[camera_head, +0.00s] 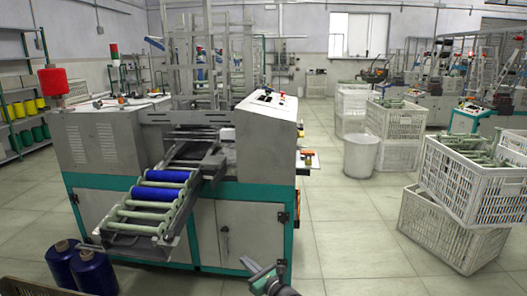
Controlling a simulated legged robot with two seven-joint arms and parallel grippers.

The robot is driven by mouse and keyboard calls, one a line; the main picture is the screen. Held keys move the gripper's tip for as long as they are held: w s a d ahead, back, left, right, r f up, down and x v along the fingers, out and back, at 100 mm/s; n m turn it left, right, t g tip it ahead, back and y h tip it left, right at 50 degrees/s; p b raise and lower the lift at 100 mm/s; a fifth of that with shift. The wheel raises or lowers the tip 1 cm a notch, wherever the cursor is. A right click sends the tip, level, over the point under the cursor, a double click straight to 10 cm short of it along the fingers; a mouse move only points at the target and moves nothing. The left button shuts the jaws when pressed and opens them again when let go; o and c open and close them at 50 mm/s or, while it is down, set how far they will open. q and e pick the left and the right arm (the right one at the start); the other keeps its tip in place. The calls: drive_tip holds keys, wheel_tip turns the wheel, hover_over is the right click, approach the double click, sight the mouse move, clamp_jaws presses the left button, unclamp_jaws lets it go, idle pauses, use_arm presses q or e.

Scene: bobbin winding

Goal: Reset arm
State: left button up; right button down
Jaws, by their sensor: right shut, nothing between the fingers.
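My right gripper (261,270) shows at the bottom edge, in front of the winding machine's cabinet (247,228). It is shut and empty, apart from the machine and the bobbins. My left gripper is not in view. A sloping rack (183,205) on the machine's front holds a row of bobbins. Two of them are wound with blue yarn, an upper one (167,176) and a lower one (155,195). Pale green bare bobbins (135,228) lie across the rack near its lower end.
White crates with pale green bobbins stand at right, a tilted one (470,180) on a lower one (450,235). A white bin (360,155) stands behind. Dark blue yarn cones (92,272) stand at lower left. The floor (345,240) right of the machine is clear.

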drive_tip(key=s+a+r+n+g+y, duration=0.35)
drive_tip(key=s+a+n+g, duration=0.25)
drive_tip(key=s+a+n, duration=0.6)
drive_tip(key=s+a+f+n+g+h, duration=0.1)
drive_tip(key=s+f+n+g+h, duration=0.1)
drive_tip(key=s+n+g, duration=0.3)
drive_tip(key=s+a+f+n+h, duration=0.1)
drive_tip(key=s+f+n+h, duration=0.25)
drive_tip(key=s, duration=0.45)
drive_tip(key=s+d+n+h, duration=0.25)
drive_tip(key=s+d, duration=0.45)
drive_tip(key=d, duration=0.6)
drive_tip(key=s+d+n+h, duration=0.2)
drive_tip(key=s+d+h, duration=0.35)
drive_tip(key=d, duration=0.75)
drive_tip(key=s+d+n+h, duration=0.2)
drive_tip(key=s+d, duration=0.7)
drive_tip(key=d, duration=0.3)
use_arm(q)
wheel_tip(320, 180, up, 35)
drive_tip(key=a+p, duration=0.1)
drive_tip(key=p, duration=3.5)
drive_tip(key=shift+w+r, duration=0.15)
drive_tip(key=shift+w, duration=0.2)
use_arm(e)
wheel_tip(320, 180, up, 36)
drive_tip(key=shift+w+d+f, duration=0.15)
drive_tip(key=shift+w+f, duration=0.05)
drive_tip(key=shift+w, duration=0.1)
